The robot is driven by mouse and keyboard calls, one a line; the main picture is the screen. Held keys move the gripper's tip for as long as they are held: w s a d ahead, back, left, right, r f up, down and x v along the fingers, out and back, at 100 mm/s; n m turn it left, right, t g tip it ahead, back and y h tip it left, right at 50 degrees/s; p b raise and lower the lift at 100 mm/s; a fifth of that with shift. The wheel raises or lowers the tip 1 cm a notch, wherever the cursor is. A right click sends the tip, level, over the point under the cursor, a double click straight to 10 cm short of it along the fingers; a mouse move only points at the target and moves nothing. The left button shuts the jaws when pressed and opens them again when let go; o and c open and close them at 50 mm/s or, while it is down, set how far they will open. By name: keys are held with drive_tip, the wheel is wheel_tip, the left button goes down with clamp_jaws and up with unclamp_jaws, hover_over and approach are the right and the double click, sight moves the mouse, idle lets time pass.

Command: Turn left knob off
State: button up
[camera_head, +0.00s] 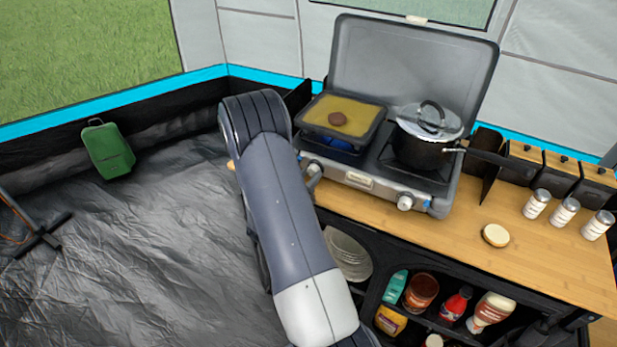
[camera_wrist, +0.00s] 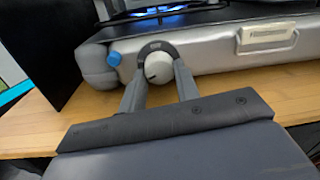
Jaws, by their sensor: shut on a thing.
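The camping stove (camera_head: 372,182) stands on the wooden counter with its lid raised. Its left knob (camera_wrist: 159,67) is round and light grey, with a dark pointer mark on its lower left, on the stove's silver front. My gripper (camera_wrist: 160,76) has one finger on each side of this knob and is shut on it. In the head view my arm largely hides that place. A blue glow (camera_wrist: 150,5) shows under the left burner. The right knob (camera_head: 405,202) is clear of my gripper.
A griddle with a brown patty (camera_head: 338,119) sits over the left burner. A lidded pot (camera_head: 421,150) sits on the right burner, its handle reaching right. Several shakers (camera_head: 565,212) and a bun (camera_head: 495,235) are on the counter. Plates and bottles fill the shelf below.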

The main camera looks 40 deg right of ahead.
drive_tip(key=shift+f+b, duration=0.15)
drive_tip(key=shift+b, duration=0.4)
drive_tip(key=m+b, duration=0.2)
drive_tip(key=b, duration=0.1)
drive_tip(key=shift+f, duration=0.15)
drive_tip(key=m+b, duration=0.3)
drive_tip(key=b, duration=0.3)
drive_tip(key=shift+m, duration=0.3)
drive_tip(key=m+b, duration=0.6)
drive_tip(key=b, duration=0.6)
drive_tip(key=shift+m+y, duration=0.3)
drive_tip(key=shift+m, duration=0.1)
drive_tip(key=m+b, duration=0.4)
drive_tip(key=b, duration=0.6)
drive_tip(key=shift+m, duration=0.4)
drive_tip(key=m+b, duration=0.1)
drive_tip(key=b, duration=0.1)
drive_tip(key=m+b, duration=0.1)
drive_tip(key=b, duration=0.1)
drive_tip(key=shift+r+m+t+b, duration=0.2)
drive_tip(key=shift+m+t+b, duration=0.1)
drive_tip(key=shift+b, duration=0.1)
drive_tip(key=shift+r+m+b, duration=0.2)
drive_tip(key=shift+m+b, duration=0.4)
drive_tip(key=shift+b, duration=0.5)
drive_tip(key=shift+r+y, duration=0.1)
drive_tip(key=shift+y, duration=0.2)
